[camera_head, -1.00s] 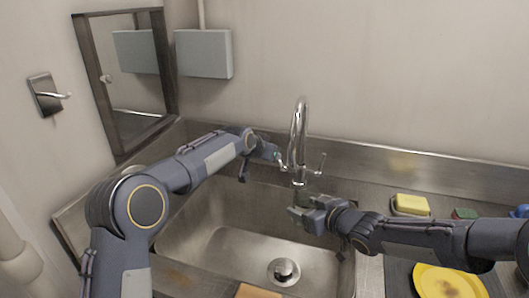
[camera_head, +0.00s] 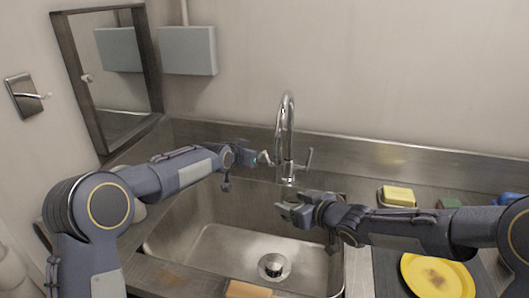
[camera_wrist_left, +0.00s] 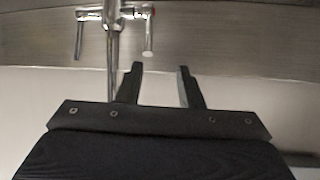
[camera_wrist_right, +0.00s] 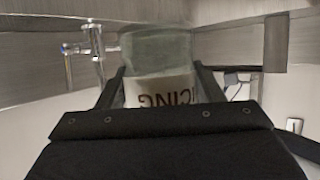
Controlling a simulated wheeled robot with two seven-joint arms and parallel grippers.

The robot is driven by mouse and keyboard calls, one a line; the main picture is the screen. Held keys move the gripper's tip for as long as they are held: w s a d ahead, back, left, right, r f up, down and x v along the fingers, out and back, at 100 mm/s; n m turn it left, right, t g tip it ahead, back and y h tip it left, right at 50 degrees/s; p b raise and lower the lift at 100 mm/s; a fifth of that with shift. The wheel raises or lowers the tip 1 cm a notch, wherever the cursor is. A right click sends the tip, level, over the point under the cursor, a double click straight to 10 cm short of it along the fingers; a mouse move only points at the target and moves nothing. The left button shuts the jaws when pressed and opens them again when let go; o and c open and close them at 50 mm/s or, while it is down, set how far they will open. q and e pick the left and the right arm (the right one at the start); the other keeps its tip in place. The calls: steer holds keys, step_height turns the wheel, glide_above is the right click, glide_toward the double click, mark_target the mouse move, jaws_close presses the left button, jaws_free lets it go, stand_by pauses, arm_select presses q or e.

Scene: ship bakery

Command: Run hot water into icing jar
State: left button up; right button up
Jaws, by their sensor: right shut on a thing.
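A chrome tap (camera_head: 286,125) stands at the back of the sink, with a lever on each side. The left lever (camera_head: 265,157) is beside my left gripper (camera_head: 255,159). In the left wrist view my left gripper (camera_wrist_left: 158,75) has its fingers apart with nothing between them. My right gripper (camera_head: 290,212) is shut on the icing jar (camera_head: 288,193), below the tap spout. In the right wrist view the jar (camera_wrist_right: 158,55) is greenish glass with a pale label reading ICING, upside down in the picture. I cannot tell whether water runs.
The steel sink (camera_head: 215,248) is empty around its drain (camera_head: 273,266). On the counter at right are a yellow sponge (camera_head: 398,195), a green block (camera_head: 449,202) and a yellow plate (camera_head: 436,277). A mirror (camera_head: 112,75) and a grey box (camera_head: 188,50) hang at left.

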arm_select(q)
steer(key=shift+s+f+t+h, duration=1)
steer(key=shift+f+t+h, duration=0.4)
steer(key=shift+f+t, duration=1.05)
steer(key=x, duration=1.2)
steer(key=shift+s+d+f, duration=0.15)
steer(key=shift+d+f, duration=0.1)
jaws_close()
